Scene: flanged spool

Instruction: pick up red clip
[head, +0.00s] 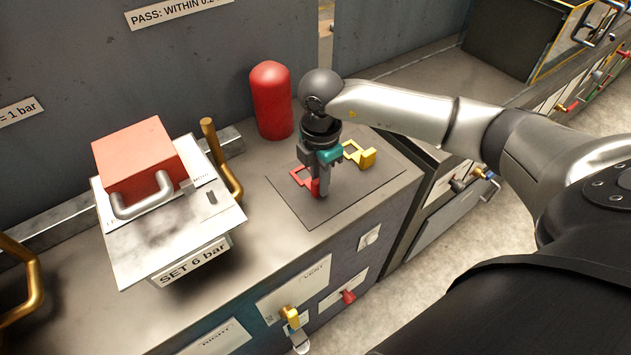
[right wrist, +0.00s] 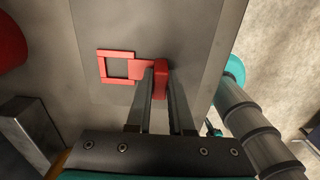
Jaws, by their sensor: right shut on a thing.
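The red clip (head: 301,175) is a small open square frame with a thicker block at one end. It is at the dark mat (head: 293,208) on the bench; I cannot tell whether it rests on the mat or is just above it. My right gripper (head: 320,192) points down over the mat and is shut on the clip's block end. In the right wrist view the clip (right wrist: 117,66) shows with its frame to the left and its block between the fingers (right wrist: 160,100). My left gripper is not in view.
A yellow clip (head: 366,157) lies just right of my right gripper. A red cylinder (head: 271,100) with a rounded top stands behind. At left are a metal box with a red block (head: 137,160) and a brass handle (head: 222,165). The mat's front part is bare.

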